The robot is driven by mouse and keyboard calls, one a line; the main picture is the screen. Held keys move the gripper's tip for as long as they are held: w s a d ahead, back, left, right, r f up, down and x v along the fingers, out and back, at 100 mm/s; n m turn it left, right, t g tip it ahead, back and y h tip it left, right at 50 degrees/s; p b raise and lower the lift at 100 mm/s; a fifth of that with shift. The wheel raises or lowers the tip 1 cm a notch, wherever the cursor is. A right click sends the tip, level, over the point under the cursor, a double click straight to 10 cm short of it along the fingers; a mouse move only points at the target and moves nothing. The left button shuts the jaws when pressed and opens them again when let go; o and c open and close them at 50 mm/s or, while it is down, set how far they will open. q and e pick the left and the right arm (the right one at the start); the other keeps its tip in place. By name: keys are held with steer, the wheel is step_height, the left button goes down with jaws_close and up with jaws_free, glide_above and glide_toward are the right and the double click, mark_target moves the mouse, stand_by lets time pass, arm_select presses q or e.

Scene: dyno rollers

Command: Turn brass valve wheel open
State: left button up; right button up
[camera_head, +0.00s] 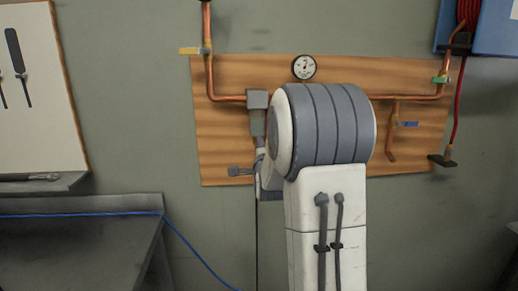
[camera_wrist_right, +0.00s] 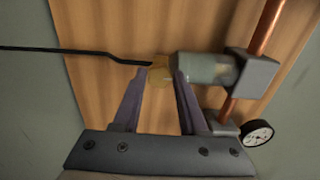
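The brass piece (camera_wrist_right: 159,72), which looks like the valve wheel, shows in the right wrist view at the end of a grey-green cylinder (camera_wrist_right: 203,68). My right gripper (camera_wrist_right: 161,73) has one finger on each side of it. The fingertips look very near or touching the brass; I cannot tell whether they press on it. The cylinder joins a grey block (camera_wrist_right: 252,74) on a copper pipe (camera_wrist_right: 263,45). In the head view the block (camera_head: 257,99) shows at the left of my right arm, and the wheel is not clearly visible. My left gripper is not in view.
The wooden board (camera_head: 225,140) carries copper pipes and a round gauge (camera_head: 304,67). A thin black rod or cord (camera_wrist_right: 75,50) reaches near the fingertips. A grey bench (camera_head: 75,250) with a blue cable stands at the left, and a blue box (camera_head: 497,30) hangs upper right.

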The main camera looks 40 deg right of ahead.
jaws_close()
steer(key=shift+f+n+b, duration=0.1)
steer(key=shift+n+b, duration=6.95)
steer(key=shift+n, duration=7.35)
